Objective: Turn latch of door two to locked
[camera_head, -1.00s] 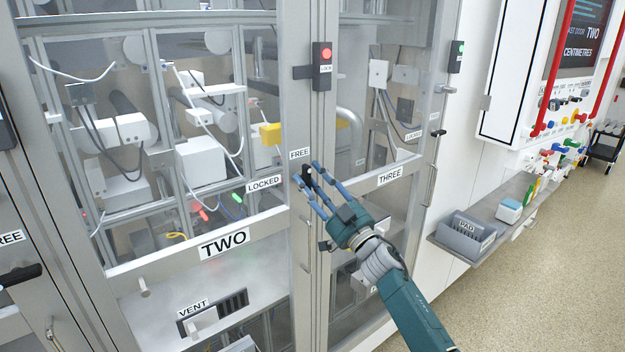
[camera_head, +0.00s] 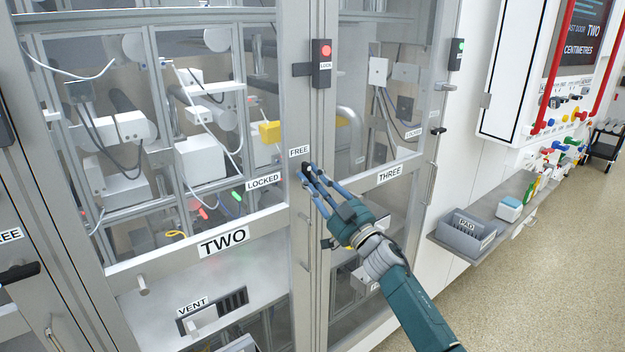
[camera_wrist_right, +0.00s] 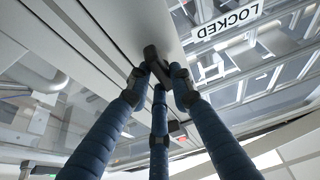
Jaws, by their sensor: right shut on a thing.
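Door two (camera_head: 187,257) has a glazed upper part and carries the label TWO. Its small black latch (camera_head: 305,167) sits on the right door stile, just below the FREE label (camera_head: 299,152) and right of the LOCKED label (camera_head: 264,181). My right gripper (camera_head: 306,178) is at the latch, its blue fingers partly covering it. In the right wrist view the fingers are shut on the dark latch handle (camera_wrist_right: 155,58), with the LOCKED label (camera_wrist_right: 228,20) to the right. The latch's exact angle is hard to tell. My left gripper is not in view.
A lock box with a red light (camera_head: 321,52) is above the latch; another with a green light (camera_head: 457,54) is by door three (camera_head: 388,175). A shelf with a grey PAD holder (camera_head: 466,230) stands right; floor there is clear.

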